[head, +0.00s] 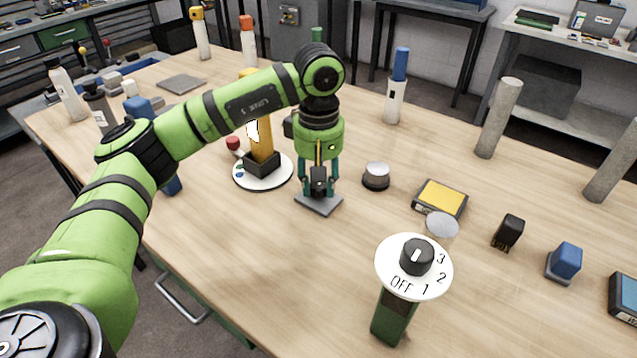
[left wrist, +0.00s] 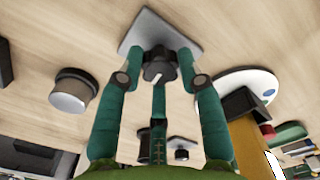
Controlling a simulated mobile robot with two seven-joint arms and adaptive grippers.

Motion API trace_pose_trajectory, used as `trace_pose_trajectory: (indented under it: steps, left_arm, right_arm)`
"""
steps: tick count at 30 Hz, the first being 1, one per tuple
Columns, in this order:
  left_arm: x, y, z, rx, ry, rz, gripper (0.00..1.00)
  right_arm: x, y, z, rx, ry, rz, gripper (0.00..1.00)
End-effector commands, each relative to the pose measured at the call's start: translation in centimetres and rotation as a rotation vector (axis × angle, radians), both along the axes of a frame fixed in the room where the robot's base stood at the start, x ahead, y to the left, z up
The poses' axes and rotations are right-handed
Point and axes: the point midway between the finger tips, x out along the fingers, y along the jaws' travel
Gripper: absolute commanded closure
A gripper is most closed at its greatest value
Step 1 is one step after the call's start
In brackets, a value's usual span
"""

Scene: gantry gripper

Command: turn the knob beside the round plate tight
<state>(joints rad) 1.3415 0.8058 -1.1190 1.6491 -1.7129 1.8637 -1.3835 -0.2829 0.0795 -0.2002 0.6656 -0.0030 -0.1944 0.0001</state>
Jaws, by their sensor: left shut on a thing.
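A black knob (left wrist: 159,68) with a white pointer line stands on a square grey plate (head: 319,206). The grey plate also shows in the left wrist view (left wrist: 142,24). My left gripper (head: 318,182) points straight down and is shut on the knob, its green fingers around it. To the left of it in the head view is a round white plate (head: 243,181) carrying a black block and a yellow post; in the left wrist view this plate (left wrist: 262,80) lies to the right. The fingers hide part of the knob. My right gripper is out of view.
A low black knob with a silver top (head: 376,177) stands just right of the gripper. A dial marked OFF, 1, 2, 3 (head: 430,283) stands at the front on a green post. A yellow-topped box (head: 440,198) and grey cylinders (head: 498,118) are farther right.

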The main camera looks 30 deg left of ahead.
Motion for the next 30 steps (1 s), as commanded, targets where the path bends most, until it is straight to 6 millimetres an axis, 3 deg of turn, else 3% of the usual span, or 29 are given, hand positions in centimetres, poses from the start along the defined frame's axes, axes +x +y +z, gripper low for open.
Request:
trace_pose_trajectory:
  steps: [7,25,26,27,30]
  left_arm:
    - [0.0,-0.1,0.0,-0.001,0.0,-0.107,0.96]
    - [0.0,-0.1,0.0,-0.001,0.0,-0.148,0.96]
    - [0.0,-0.1,0.0,-0.001,0.0,-0.148,0.59]
    - [0.0,-0.1,0.0,-0.001,0.0,-0.148,0.43]
    - [0.0,-0.1,0.0,-0.001,0.001,-0.147,0.4]
  right_arm:
    - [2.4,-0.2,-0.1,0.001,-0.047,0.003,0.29]
    - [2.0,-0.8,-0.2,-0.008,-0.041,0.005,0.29]
    - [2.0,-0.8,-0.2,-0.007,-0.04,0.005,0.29]
    - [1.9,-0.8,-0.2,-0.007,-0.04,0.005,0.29]
    - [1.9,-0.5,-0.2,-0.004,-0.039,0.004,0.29]
